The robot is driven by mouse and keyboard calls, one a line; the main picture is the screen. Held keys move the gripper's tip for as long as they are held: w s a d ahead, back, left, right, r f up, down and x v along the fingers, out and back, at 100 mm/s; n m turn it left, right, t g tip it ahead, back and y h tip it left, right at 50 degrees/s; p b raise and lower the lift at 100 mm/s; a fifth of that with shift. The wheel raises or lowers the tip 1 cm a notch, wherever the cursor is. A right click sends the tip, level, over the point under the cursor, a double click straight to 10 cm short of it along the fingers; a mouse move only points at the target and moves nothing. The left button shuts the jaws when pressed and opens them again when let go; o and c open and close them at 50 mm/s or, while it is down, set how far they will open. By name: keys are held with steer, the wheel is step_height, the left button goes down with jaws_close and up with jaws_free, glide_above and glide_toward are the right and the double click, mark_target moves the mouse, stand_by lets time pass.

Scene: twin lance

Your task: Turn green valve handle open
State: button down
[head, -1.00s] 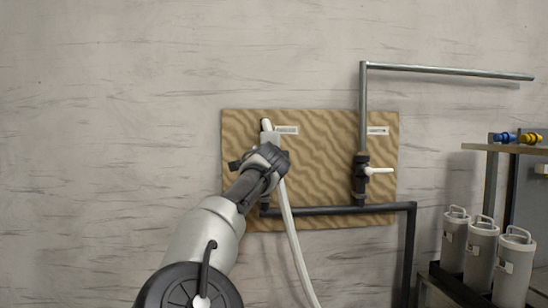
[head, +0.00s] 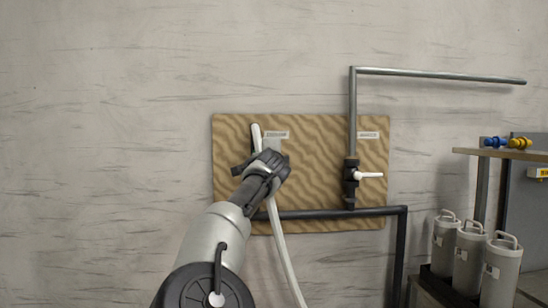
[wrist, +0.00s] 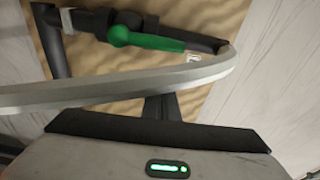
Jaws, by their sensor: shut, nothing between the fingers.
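The green valve handle (wrist: 135,38) shows in the wrist view, lying along a dark pipe fitting near the top, with its narrow end pointing right. In the head view my arm hides it. My gripper (wrist: 161,106) is shut and empty, its dark fingers below the handle in the picture and apart from it. A pale hose (wrist: 130,88) crosses between the fingers and the handle. In the head view my gripper (head: 265,160) is in front of the left part of the wavy brown board (head: 315,160). Whether the fingers touch the hose I cannot tell.
A second valve with a white handle (head: 368,175) is on the right of the board. A grey pipe (head: 440,75) runs above it, and a dark pipe (head: 330,213) runs below. Grey canisters (head: 470,250) and a shelf (head: 505,153) stand at the right.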

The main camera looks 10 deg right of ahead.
steer(key=s+a+b, duration=0.1)
steer(key=s+b, duration=0.2)
steer(key=s, duration=0.6)
steer(key=s+d+f+m+g+h, duration=0.2)
steer(key=d+f+m, duration=0.4)
steer(key=d+m, duration=0.35)
steer(key=s+d+f+m+g+h, duration=0.1)
steer(key=s+d+f+m+h, duration=0.1)
steer(key=d+f+m, duration=0.55)
steer(key=s+d+f+m+g+y, duration=0.1)
steer(key=s+d+f+m+g, duration=0.4)
steer(key=s+d+f+m, duration=0.85)
steer(key=s+a+f+m+g+y, duration=0.2)
steer(key=s+a+f+m+y, duration=0.1)
steer(key=s+a+m, duration=0.9)
steer(key=s+a+f+m+g+y, duration=0.2)
steer(key=s+a+m, duration=0.9)
steer(key=s, duration=0.4)
step_height(320, 180, up, 24)
steer(key=a+p, duration=0.1)
steer(key=p, duration=2.3)
steer(key=shift+s+a+r+n+y, duration=0.2)
steer(key=shift+a+n+y, duration=0.1)
steer(key=shift+n, duration=0.05)
